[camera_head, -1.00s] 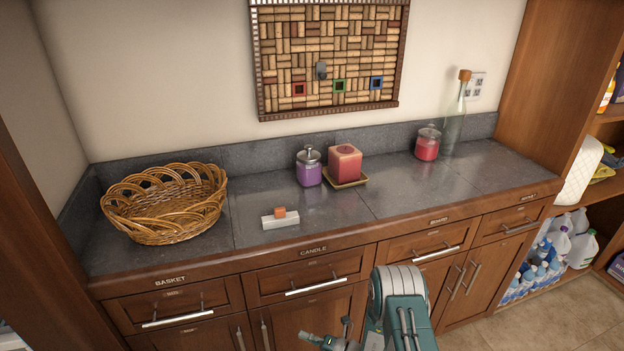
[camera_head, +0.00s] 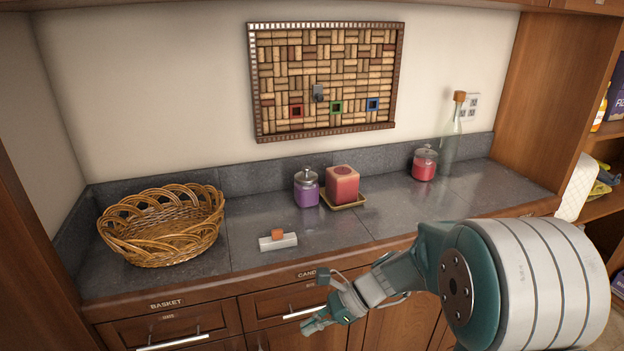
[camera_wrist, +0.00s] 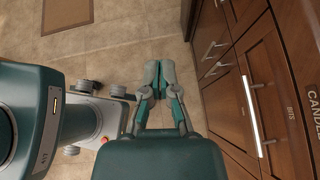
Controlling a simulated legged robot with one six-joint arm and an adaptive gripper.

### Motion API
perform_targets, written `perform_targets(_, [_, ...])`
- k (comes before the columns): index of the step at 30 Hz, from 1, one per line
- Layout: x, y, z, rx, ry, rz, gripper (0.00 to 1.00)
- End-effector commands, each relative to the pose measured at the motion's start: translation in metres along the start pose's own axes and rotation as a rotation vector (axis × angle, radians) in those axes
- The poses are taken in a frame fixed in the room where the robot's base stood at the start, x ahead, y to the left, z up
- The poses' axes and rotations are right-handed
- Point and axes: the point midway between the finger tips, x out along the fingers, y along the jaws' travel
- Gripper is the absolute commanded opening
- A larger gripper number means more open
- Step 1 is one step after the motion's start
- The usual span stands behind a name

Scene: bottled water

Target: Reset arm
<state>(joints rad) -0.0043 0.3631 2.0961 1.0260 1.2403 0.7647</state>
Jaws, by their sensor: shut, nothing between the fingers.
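My gripper (camera_head: 317,325) is low in front of the cabinet, below the counter edge, in the head view. Its fingers are shut and empty in the wrist view (camera_wrist: 159,79), over the tiled floor and left of the drawer fronts. My teal and white arm fills the lower right of the head view and hides part of the drawers and cabinet doors.
The counter (camera_head: 250,213) bears a wicker basket (camera_head: 163,228), a small white block with an orange top (camera_head: 278,241), a purple jar (camera_head: 307,190), a red candle (camera_head: 342,184), a red jar (camera_head: 424,164) and a glass bottle (camera_head: 450,140). Drawer handles (camera_wrist: 251,117) stick out near my gripper.

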Motion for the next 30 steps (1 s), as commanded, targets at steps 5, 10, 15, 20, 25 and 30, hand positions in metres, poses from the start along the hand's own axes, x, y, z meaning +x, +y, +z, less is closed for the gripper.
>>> perform_targets(5, [-0.030,0.035,0.018,-0.280,0.180,0.009,0.00])
perform_targets(10, [-0.058,0.068,0.026,-0.538,0.360,0.032,0.00])
perform_targets(15, [-0.086,0.100,0.030,-0.787,0.550,0.068,0.00])
perform_targets(20, [-0.112,0.128,0.032,-1.009,0.741,0.115,0.00])
perform_targets(25, [-0.139,0.155,0.032,-1.227,0.954,0.186,0.00])
perform_targets(30, [-0.162,0.178,0.032,-1.394,1.144,0.268,0.00])
